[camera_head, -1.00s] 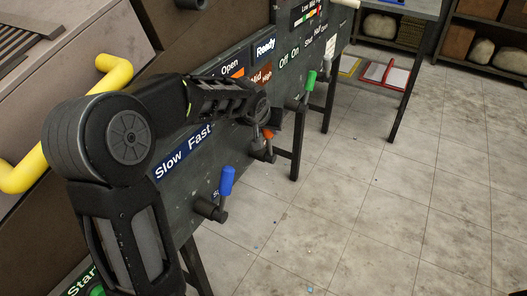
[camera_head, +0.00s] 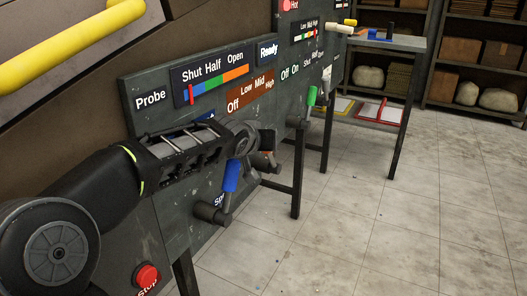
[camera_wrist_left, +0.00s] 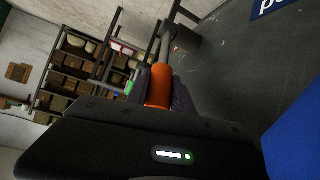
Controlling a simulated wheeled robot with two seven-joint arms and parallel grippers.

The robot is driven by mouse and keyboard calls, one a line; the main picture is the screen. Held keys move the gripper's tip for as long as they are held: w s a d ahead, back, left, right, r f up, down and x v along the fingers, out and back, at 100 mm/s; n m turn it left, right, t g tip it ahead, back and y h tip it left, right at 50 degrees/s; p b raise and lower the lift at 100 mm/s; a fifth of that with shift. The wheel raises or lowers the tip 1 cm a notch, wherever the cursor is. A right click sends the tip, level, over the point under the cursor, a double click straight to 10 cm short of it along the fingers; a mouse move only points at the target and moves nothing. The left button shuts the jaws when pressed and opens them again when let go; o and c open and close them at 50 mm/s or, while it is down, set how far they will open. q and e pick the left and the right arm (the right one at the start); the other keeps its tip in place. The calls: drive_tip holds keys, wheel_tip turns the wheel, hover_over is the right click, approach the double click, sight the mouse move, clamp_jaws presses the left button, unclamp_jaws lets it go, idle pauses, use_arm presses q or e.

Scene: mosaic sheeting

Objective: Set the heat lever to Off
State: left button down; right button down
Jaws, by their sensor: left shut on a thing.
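In the left wrist view my left gripper (camera_wrist_left: 163,97) is shut on the orange handle, with a dark finger on each side. The arm hides much of the lever in the head view, so I cannot tell its exact setting. My right gripper is not in view.
A blue lever (camera_head: 231,176) stands just left of and below my gripper, close to it. A green lever (camera_head: 311,96) is further right. A red stop button (camera_head: 147,275) is at the lower left. Open tiled floor (camera_head: 380,220) lies right of the panel.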

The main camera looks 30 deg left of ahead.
use_arm(q)
drive_tip(key=shift+f, duration=0.1)
drive_tip(key=c, duration=1.1)
unclamp_jaws()
drive_tip(key=shift+s, duration=0.1)
drive_tip(key=v, duration=0.7)
drive_tip(key=shift+s+r+p, duration=0.25)
drive_tip(key=shift+s+p, duration=0.05)
drive_tip(key=shift+p, duration=0.15)
drive_tip(key=shift+d, duration=0.1)
